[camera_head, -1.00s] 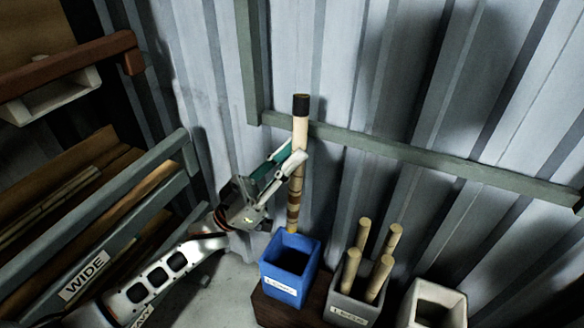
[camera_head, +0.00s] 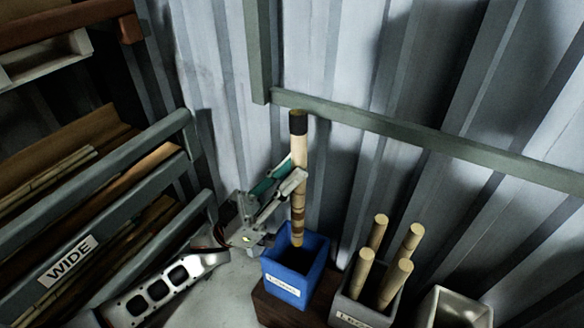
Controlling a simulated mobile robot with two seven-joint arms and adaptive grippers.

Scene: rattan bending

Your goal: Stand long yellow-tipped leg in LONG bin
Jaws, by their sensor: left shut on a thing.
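The long leg (camera_head: 299,165) is a pale rattan pole with a black top end and darker brown bands lower down. It stands nearly upright in the camera_head view. My left gripper (camera_head: 292,180) is shut on it around the middle. The blue bin (camera_head: 288,290) with a white label, hard to read, is just below. The leg's lower end is at the bin's opening, overlapping its back rim; I cannot tell how far it is inside. My right gripper is not in view.
A grey bin (camera_head: 351,312) with several short pale legs (camera_head: 387,262) stands right of the blue bin. A pale, empty-looking bin (camera_head: 456,310) is further right. A rack labelled WIDE (camera_head: 68,262) is at left. A corrugated wall with a rail (camera_head: 420,139) stands behind.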

